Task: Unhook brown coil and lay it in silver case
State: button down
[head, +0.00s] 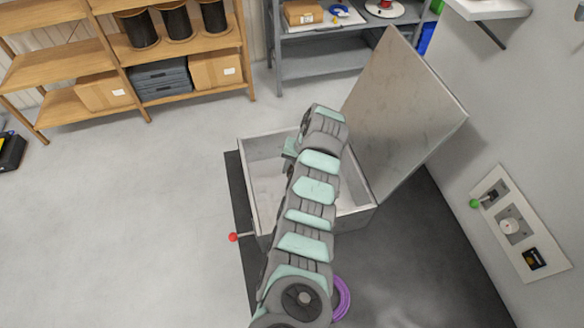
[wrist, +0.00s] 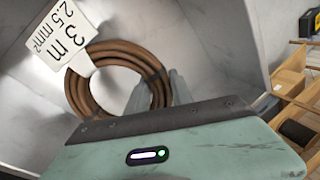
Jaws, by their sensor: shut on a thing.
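The brown coil (wrist: 90,92) shows in the wrist view with a white tag (wrist: 62,32) reading "3 m 2.5 mm²". My gripper (wrist: 158,92) is shut on the coil's right side, its two grey fingertips at the ring. Grey case walls surround the coil in that view; I cannot tell whether it touches the case bottom. In the head view the silver case (head: 250,190) stands with its lid (head: 405,110) raised on the right. My arm reaches over the case and hides part of its inside, the coil and the fingertips.
A purple coil (head: 342,298) lies partly behind my arm below the case. A wall panel (head: 518,225) is at right. Wooden shelves (head: 115,50) with reels and boxes stand at back left.

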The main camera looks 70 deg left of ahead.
jog(key=shift+f+b, duration=1.8)
jog(key=shift+f, duration=1.3)
jog(key=shift+c, duration=2.1)
grip_release()
jog(key=shift+r, duration=0.1)
jog(key=p+v, duration=0.5)
jog(key=v, duration=0.4)
jog(key=shift+r, duration=0.4)
jog(key=shift+w+d+r, duration=0.1)
